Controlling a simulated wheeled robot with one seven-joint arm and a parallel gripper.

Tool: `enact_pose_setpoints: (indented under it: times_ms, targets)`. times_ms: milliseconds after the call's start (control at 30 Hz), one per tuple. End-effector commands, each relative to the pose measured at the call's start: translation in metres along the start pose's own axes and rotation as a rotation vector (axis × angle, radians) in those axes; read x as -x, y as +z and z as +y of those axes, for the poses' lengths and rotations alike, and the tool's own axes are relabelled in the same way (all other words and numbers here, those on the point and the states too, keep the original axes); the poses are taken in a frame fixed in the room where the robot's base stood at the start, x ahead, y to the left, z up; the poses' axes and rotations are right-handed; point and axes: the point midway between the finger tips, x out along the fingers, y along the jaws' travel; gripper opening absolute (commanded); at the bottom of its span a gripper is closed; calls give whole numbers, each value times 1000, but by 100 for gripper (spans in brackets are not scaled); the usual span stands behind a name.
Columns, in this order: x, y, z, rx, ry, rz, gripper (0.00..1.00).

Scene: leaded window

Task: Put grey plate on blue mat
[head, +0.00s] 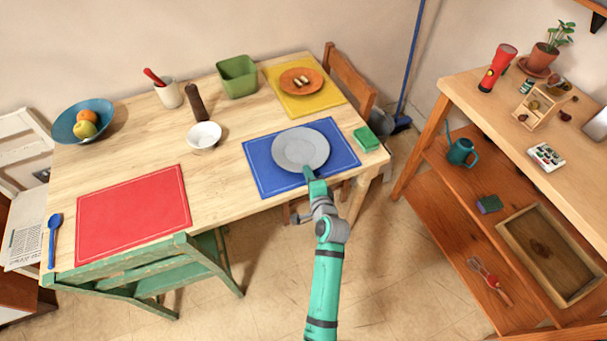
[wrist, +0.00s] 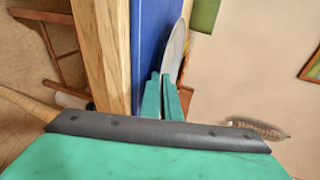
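The grey plate (head: 300,149) is over the middle of the blue mat (head: 262,178) in the head view. My gripper (head: 308,174) is at the plate's near rim. In the wrist view the two green fingertips (wrist: 165,86) close on the rim of the plate (wrist: 177,48), seen nearly edge-on. The plate is very close to the mat (wrist: 151,45); I cannot tell whether its whole underside rests on it. My fingers hide a small part of the near rim.
A yellow mat (head: 323,101) with an orange plate (head: 291,86) is behind. A white bowl (head: 204,135) stands left, and a red mat (head: 130,216) lies further left. The wooden table (head: 215,180) is bare between the mats.

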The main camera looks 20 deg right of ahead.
Motion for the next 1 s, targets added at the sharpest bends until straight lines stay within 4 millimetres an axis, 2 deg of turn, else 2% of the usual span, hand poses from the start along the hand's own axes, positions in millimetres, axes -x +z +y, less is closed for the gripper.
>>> enact_pose_setpoints:
  times_ms: [100, 167, 567, 767, 1000]
  targets:
    - [-1, 2, 1, 0, -2, -3, 0]
    - [-2, 4, 2, 1, 1, -7, 11]
    - [1, 11, -1, 5, 0, -15, 11]
    - [31, 10, 1, 3, 1, -15, 11]
    - [80, 7, 1, 3, 2, -10, 11]
